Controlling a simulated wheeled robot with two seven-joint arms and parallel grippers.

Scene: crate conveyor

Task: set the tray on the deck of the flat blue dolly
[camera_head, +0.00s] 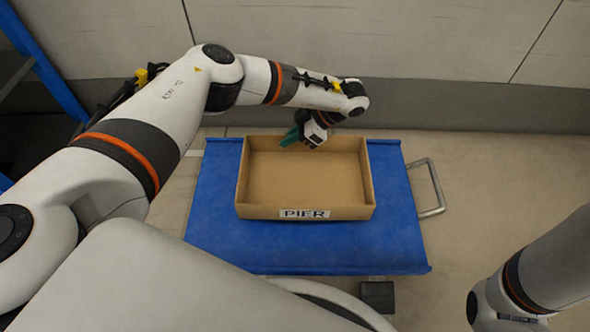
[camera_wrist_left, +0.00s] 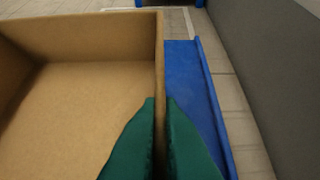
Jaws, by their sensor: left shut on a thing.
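The tray (camera_head: 257,212) is a shallow, empty brown box with a "PIER" label on its near wall. In the head view it appears level over the middle of the flat blue dolly's deck (camera_head: 320,245); I cannot tell whether it touches the deck. My left gripper (camera_head: 301,138) is at the tray's far wall. In the left wrist view its green fingers (camera_wrist_left: 160,125) are shut on the tray's wall (camera_wrist_left: 159,60), one on each side, with the blue deck (camera_wrist_left: 195,80) below and beside it. My right gripper is out of view.
The dolly has a metal handle (camera_head: 432,190) on its right side and a dark wheel (camera_head: 378,296) at its near edge. A grey wall (camera_head: 450,105) runs close behind. A blue frame (camera_head: 45,65) stands at the far left. The floor right of the dolly is clear.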

